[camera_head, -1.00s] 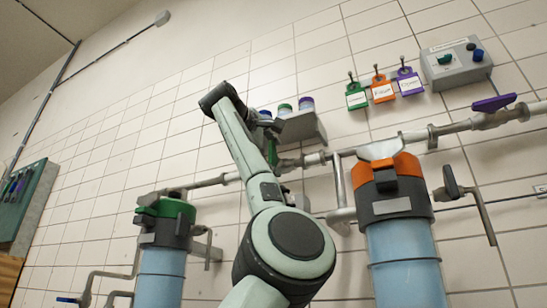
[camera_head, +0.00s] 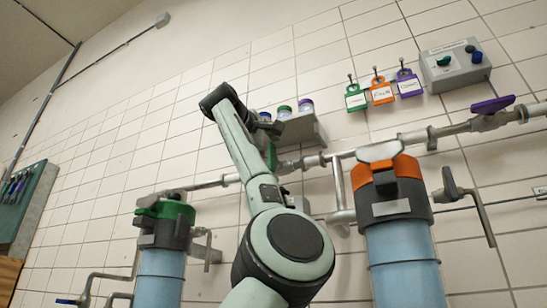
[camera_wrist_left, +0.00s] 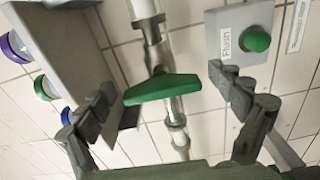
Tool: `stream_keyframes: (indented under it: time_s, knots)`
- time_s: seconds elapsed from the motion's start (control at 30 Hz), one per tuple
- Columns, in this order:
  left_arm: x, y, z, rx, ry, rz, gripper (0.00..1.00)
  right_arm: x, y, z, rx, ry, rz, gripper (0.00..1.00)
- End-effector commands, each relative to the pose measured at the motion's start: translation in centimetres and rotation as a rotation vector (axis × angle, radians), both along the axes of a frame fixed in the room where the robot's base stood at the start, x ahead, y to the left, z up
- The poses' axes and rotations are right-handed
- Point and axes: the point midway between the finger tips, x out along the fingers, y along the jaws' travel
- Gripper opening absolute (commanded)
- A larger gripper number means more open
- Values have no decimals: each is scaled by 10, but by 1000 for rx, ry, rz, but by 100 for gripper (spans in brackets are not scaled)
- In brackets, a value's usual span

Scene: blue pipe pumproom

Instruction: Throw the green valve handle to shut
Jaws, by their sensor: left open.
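The green valve handle (camera_wrist_left: 163,88) lies across its pipe in the left wrist view, roughly square to the pipe's line. In the head view a green piece (camera_head: 272,155) shows beside my left arm's link, which hides most of that spot. My left gripper (camera_wrist_left: 166,92) is open, with one dark finger on each side of the handle. Gaps show between the fingers and the handle's ends, so it is not gripped. In the head view the left gripper is mostly hidden behind my arm. My right gripper is not in view.
A grey shelf (camera_head: 302,130) with several coloured-lidded jars stands close to the left finger. A Flush box with a green button (camera_wrist_left: 257,39) is near the right finger. A purple handle (camera_head: 493,104) sits on the pipe at right. Blue filter housings (camera_head: 405,262) stand below.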

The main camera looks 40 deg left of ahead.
Motion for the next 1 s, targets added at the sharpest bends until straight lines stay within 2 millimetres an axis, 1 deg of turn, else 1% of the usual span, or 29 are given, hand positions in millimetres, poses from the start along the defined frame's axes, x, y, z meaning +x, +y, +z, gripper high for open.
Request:
stream_keyframes:
  time_s: [0.07,0.17,0.27,0.5,0.63,0.8,1.0]
  knots:
    - [-2,0,1,-1,-1,1,93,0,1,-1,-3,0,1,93]
    - [-12,-4,2,0,-4,1,93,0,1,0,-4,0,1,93]
    - [-28,-9,1,-1,-6,1,93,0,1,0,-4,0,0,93]
    - [-78,-25,2,2,-5,1,93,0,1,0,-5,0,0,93]
    - [-98,-31,1,0,-3,0,93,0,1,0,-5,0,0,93]
    - [-112,-36,0,1,0,0,93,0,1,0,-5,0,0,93]
    - [-115,-37,0,1,0,0,93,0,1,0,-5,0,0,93]
